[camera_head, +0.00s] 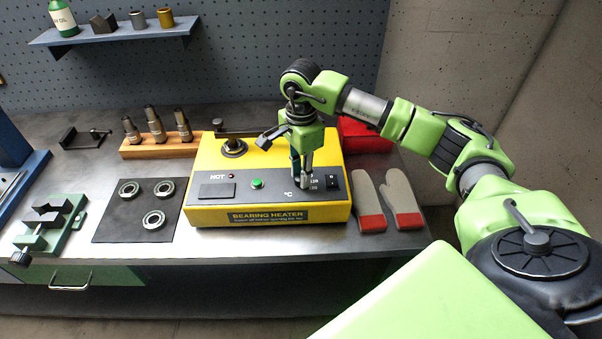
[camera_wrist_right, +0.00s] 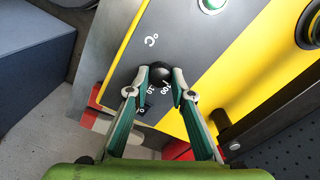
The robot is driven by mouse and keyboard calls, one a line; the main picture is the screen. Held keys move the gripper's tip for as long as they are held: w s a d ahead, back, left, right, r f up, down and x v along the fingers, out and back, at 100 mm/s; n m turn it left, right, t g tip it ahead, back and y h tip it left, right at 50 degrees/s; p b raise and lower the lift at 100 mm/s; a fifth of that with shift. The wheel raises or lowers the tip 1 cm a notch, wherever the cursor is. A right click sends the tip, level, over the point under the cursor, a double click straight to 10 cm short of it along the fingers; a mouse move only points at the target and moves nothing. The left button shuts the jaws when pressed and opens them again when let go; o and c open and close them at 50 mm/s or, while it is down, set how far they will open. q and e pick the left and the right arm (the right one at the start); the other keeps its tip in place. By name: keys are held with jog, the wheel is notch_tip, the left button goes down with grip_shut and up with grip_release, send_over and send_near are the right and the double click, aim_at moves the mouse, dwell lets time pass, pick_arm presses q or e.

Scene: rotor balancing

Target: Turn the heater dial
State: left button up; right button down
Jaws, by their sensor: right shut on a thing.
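The yellow bearing heater (camera_head: 205,165) sits on the workbench with a dark front panel. The panel bears a "HOT" lamp, a green button (camera_head: 257,184) and a °C scale. My right gripper (camera_head: 304,182) points down at the scale on the panel's right part and hides most of the dial in the head view. In the right wrist view the round black dial (camera_wrist_right: 161,75) sits between the fingertips of my right gripper (camera_wrist_right: 160,72), which is shut on it. Scale numbers show beside it, partly covered. My left gripper is in neither view.
Grey and red gloves (camera_head: 370,195) lie right of the heater, with a red box (camera_head: 362,135) behind. A dark mat (camera_head: 125,228) with three bearings lies left. A wooden block (camera_head: 158,149) with metal pieces stands behind it. A green vise (camera_head: 62,222) is at far left.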

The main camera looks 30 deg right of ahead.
jog(key=m+b, duration=0.1)
jog(key=m, duration=0.2)
jog(key=shift+f+b, duration=0.15)
jog(key=shift+b, duration=0.2)
jog(key=m+b, duration=0.1)
jog(key=m, duration=0.2)
jog(key=shift+m, duration=0.4)
jog(key=m+b, duration=0.1)
jog(key=m, duration=0.2)
jog(key=shift+m, duration=0.3)
jog(key=shift+m+b, duration=0.6)
jog(key=shift+m, duration=1.5)
jog(key=c, duration=1.8)
grip_release()
jog(key=shift+r, duration=0.25)
notch_tip(320, 180, up, 12)
jog(key=shift+f, duration=0.1)
